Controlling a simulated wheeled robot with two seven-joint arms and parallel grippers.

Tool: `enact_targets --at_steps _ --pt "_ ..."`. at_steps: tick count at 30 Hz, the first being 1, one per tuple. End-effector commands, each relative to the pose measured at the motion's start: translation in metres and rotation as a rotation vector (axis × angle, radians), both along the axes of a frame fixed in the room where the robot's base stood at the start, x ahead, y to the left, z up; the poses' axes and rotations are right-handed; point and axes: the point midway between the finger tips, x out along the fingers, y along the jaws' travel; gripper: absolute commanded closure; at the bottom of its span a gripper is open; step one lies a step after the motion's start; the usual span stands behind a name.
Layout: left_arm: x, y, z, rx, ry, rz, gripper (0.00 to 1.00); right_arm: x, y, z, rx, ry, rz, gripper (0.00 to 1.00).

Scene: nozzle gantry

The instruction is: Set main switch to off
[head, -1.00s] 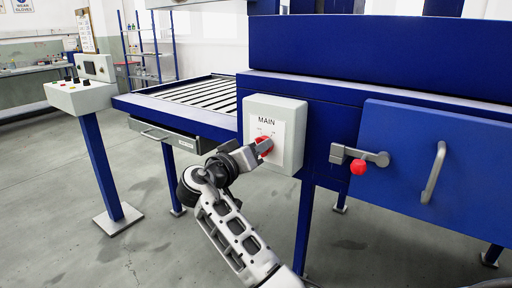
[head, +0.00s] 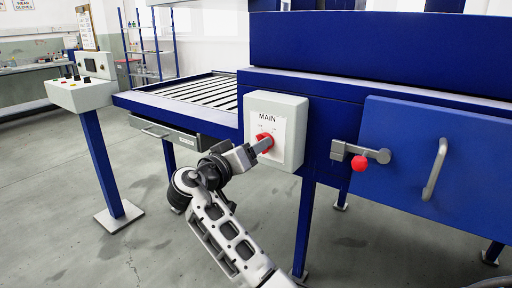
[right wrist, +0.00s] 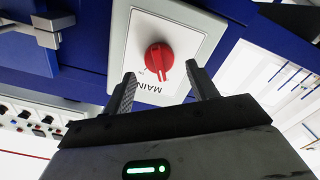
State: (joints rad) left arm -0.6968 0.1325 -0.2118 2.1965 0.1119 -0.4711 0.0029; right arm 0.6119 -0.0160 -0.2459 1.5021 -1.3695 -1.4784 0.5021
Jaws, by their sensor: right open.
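The main switch is a red rotary knob (head: 267,138) on a pale grey box labelled MAIN (head: 291,111). My right gripper (head: 265,146) is at the front of the box, with a finger overlapping the lower part of the knob in the head view. In the right wrist view the picture is upside down. There the knob (right wrist: 157,57) lies just beyond and between the tips of my open right gripper (right wrist: 160,70), with gaps on both sides. Its ridge points toward the MAIN lettering. My left gripper is not in view.
A grey latch with a red ball (head: 359,163) and a blue door with a grey handle (head: 434,168) are to the right of the box. A roller table (head: 190,92) and a control pedestal (head: 82,94) stand to the left.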

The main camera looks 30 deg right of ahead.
Motion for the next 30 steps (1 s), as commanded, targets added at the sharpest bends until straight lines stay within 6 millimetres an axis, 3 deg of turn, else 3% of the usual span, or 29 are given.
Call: enact_targets --at_steps 9,15,21,30 --pt "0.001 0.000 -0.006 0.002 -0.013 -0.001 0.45 -0.030 0.073 -0.003 0.005 0.001 0.004 0.42" --pt "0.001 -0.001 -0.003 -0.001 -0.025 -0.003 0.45 -0.045 0.108 -0.002 0.002 0.003 0.002 0.42" --pt "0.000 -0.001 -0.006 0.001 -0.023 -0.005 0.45 -0.052 0.125 -0.001 0.001 0.004 0.000 0.42" --pt "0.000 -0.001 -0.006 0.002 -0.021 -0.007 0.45 -0.053 0.127 -0.001 0.001 0.004 0.000 0.42"
